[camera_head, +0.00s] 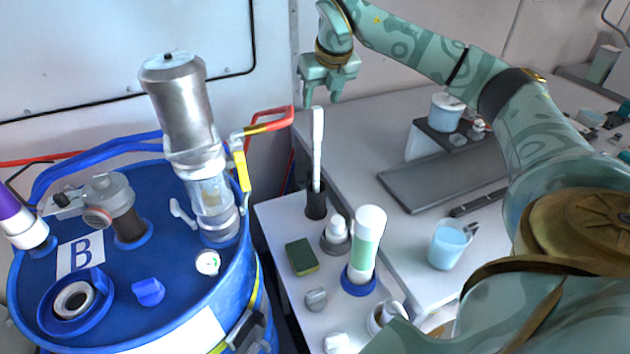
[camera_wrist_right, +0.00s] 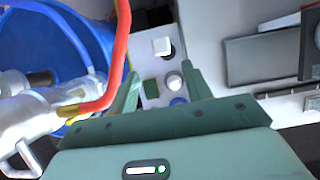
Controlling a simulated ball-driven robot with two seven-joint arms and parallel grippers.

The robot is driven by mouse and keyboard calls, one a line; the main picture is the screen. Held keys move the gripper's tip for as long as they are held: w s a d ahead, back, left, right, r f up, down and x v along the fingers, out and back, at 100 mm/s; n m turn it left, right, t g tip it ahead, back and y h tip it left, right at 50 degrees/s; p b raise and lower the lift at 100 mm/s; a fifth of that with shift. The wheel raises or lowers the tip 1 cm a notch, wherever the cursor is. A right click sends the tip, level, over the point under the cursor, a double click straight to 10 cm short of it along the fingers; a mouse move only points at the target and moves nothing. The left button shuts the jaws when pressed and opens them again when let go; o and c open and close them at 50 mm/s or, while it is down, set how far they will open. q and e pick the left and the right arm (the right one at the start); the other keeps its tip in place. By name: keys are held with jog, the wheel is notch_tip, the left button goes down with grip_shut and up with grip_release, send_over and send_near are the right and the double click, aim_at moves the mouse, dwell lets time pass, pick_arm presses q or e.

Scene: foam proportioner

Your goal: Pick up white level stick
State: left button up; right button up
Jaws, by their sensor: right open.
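The white level stick (camera_head: 317,150) stands upright in a dark holder (camera_head: 316,203) on a narrow white shelf between the blue drum and the bench. In the right wrist view, the stick's white top (camera_wrist_right: 162,46) shows end-on between and beyond the fingers. My right gripper (camera_head: 322,98) is open and empty, pointing down just above the top of the stick. In the right wrist view its two fingers (camera_wrist_right: 160,85) are spread apart. I see no contact with the stick. My left gripper is not in view.
A blue drum (camera_head: 190,290) with a metal pump (camera_head: 185,110) stands left. A red-handled lever (camera_head: 268,118) reaches close to the gripper's left. A sponge (camera_head: 301,257), a green-filled tube (camera_head: 366,245) and a cup (camera_head: 451,243) stand nearby. A grey tray (camera_head: 440,175) lies on the bench.

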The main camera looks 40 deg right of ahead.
aim_at(316, 124)
jog(key=x, duration=0.5)
jog(key=shift+w+b, duration=0.1)
jog(key=shift+b, duration=0.2)
jog(key=x, duration=0.5)
jog(key=shift+d+f+b, duration=0.3)
jog(key=shift+d+b, duration=0.05)
grip_shut()
